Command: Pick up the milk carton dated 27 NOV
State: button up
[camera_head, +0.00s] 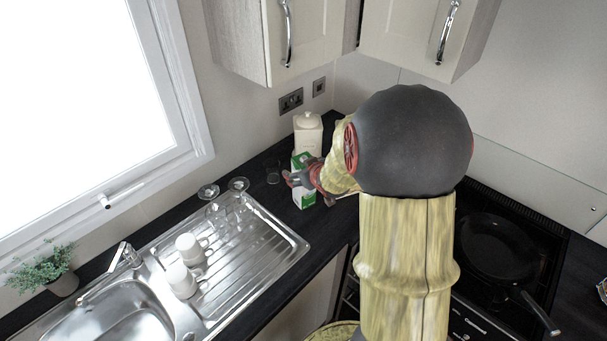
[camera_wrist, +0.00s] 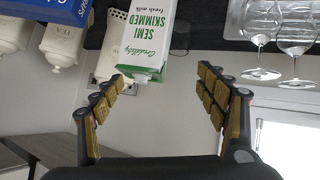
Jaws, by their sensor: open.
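A green and white milk carton (camera_head: 299,162) stands in the back corner of the dark counter in the head view, partly hidden by my gripper (camera_head: 298,177). In the wrist view, which is upside down, the carton (camera_wrist: 147,40) reads "SEMI SKIMMED" and lies above and between the spread fingers of my gripper (camera_wrist: 165,82). No date can be read on it. My gripper is open, with nothing seen between the fingertips. I cannot tell how close the fingers are to the carton.
A white canister (camera_head: 308,131) stands behind the carton. White canisters (camera_wrist: 60,44) and a blue box (camera_wrist: 52,10) show at left in the wrist view. A drainer (camera_head: 240,250) holds mugs (camera_head: 187,250); a pan (camera_head: 497,247) sits on the hob.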

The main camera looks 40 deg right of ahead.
jog(key=s+d+f+t+y+p, duration=0.1)
jog(key=s+d+f+t+p, duration=0.2)
jog(key=f, duration=0.4)
jog(key=x, duration=0.8)
jog(key=shift+w+y, duration=0.35)
jog(key=shift+y, duration=0.05)
jog(key=shift+d, duration=0.1)
jog(key=c, duration=0.3)
jog(key=c, duration=1.2)
jog(key=shift+r, duration=0.2)
jog(key=shift+c, duration=0.2)
